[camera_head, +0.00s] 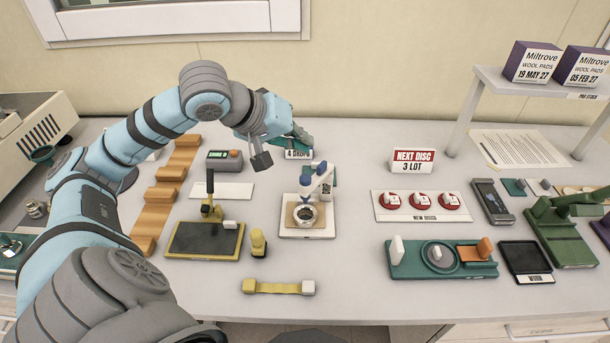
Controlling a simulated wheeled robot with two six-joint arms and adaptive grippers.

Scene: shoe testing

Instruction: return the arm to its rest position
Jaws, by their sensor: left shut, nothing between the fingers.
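My left arm comes in from the left, bends at a raised elbow and reaches over the back middle of the bench. My left gripper (262,160) points down there, shut, with nothing seen in it. It hangs near the "4 drops" sign (298,154), which is partly covered by the wrist. Below and right of it is a white-based stand (308,231) with a blue and white arm over a small round cup (305,214). The gripper appears apart from these things. My right gripper does not show.
A black-plated yellow press (205,241), a yellow bottle (258,243) and a yellow bar (279,287) stand in front. Red discs lie on a white card (421,207). A green fixture (441,260) and a shelf (545,88) with two boxes are at right. Wooden steps (156,218) lie beside my forearm.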

